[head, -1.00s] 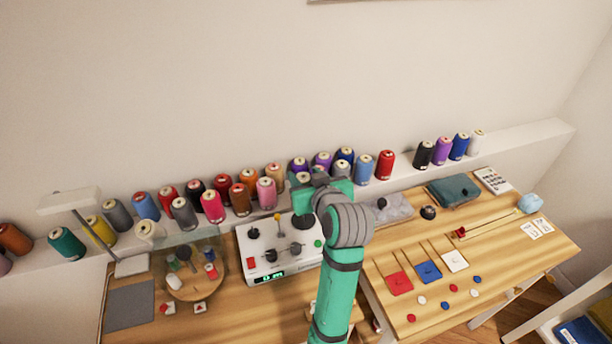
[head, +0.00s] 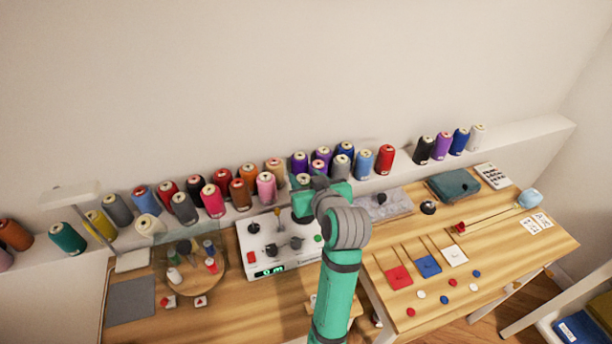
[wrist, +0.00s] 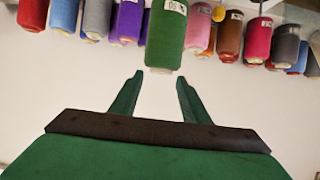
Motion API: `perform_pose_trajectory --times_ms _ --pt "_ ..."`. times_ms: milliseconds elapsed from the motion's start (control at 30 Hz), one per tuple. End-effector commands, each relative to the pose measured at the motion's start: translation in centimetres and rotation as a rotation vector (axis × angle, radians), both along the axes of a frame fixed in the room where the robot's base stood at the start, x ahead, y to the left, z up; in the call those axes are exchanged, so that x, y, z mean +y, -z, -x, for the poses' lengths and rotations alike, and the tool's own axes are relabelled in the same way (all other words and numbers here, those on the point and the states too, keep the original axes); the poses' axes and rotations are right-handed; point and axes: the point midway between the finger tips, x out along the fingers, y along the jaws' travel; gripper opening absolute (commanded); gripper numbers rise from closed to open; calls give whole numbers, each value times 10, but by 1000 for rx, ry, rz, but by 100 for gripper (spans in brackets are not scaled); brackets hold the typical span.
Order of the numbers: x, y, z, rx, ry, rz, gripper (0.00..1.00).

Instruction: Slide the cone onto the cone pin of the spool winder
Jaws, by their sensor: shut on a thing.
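The green cone (wrist: 166,37) with a white label is at my gripper's fingertips in the wrist view. My gripper (wrist: 161,77) is shut on it. In the head view my gripper (head: 305,196) is over the right back part of the spool winder (head: 252,263), a white box with a green display. My arm hides part of the winder's right side. A dark round part (head: 302,218) of the winder shows just below my gripper. I cannot tell whether the cone touches the winder, and I cannot make out the cone pin.
A row of thread cones (head: 240,194) stands on the ledge behind the winder. A round board (head: 198,288) with small spools is left of it. A grey mat (head: 130,302) lies further left. Cards and buttons lie on the right table (head: 497,258).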

Motion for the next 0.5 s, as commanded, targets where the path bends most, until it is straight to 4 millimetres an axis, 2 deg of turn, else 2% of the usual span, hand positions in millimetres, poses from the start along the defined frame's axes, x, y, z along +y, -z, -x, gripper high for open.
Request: perform_pose_trajectory --times_ms 500 --pt "0 16 0 0 0 0 0"
